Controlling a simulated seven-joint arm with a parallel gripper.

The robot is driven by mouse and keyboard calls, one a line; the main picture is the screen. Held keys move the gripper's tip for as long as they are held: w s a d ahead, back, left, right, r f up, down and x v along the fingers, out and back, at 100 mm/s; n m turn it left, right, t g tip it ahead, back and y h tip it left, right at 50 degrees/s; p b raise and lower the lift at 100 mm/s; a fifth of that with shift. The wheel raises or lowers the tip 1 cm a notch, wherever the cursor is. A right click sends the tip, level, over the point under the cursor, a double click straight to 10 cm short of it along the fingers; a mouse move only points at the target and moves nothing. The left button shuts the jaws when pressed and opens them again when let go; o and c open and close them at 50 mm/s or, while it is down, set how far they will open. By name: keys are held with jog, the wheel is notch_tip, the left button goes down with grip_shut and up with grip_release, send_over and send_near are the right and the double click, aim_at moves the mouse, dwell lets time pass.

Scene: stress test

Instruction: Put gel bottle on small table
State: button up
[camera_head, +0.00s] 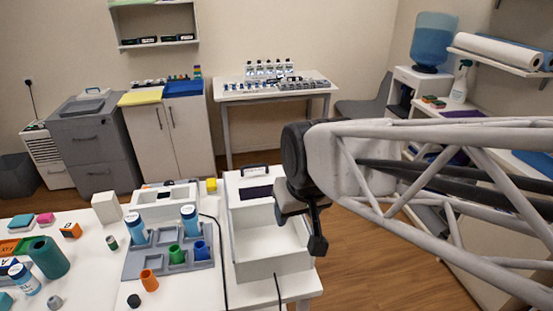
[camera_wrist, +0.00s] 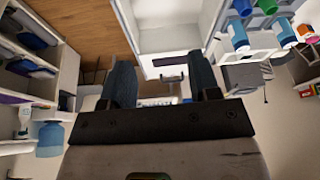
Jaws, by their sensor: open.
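No bottle can be told for sure as the gel bottle. A similar bottle (camera_head: 24,280) stands at the far left. A small white table (camera_head: 276,92) with several small bottles and items stands against the back wall; whether it is the task's table I cannot tell. My gripper (camera_head: 303,225) hangs over the right side of a white open-topped box, apart from the bottles. In the wrist view its fingers (camera_wrist: 162,78) are spread and empty.
The white box (camera_head: 270,262) stands right of the tray. Green and blue cups (camera_head: 177,254), an orange cup (camera_head: 149,280) and a teal cylinder (camera_head: 48,258) crowd the left worktop. Cabinets (camera_head: 178,135) line the back. Wooden floor (camera_head: 385,255) lies clear right of the box.

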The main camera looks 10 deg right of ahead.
jog(key=s+d+m+g+h, duration=0.1)
jog(key=s+d, duration=0.3)
jog(key=s, duration=0.2)
jog(key=shift+s+d, duration=0.25)
jog(key=shift+d, duration=0.1)
jog(key=w+a+f+n+t+y, duration=0.3)
jog(key=w+a+n+t+y, duration=0.1)
jog(key=w+a, duration=1.85)
jog(key=n+t+y, duration=0.4)
jog(key=n+y, duration=0.1)
jog(key=y, duration=0.2)
send_over(25, 280)
jog(key=f+v, duration=0.1)
jog(key=v, duration=0.4)
notch_tip(25, 280, down, 19)
jog(key=shift+s+d+f, duration=0.1)
jog(key=shift+s+f, duration=0.05)
jog(key=shift+s, duration=0.15)
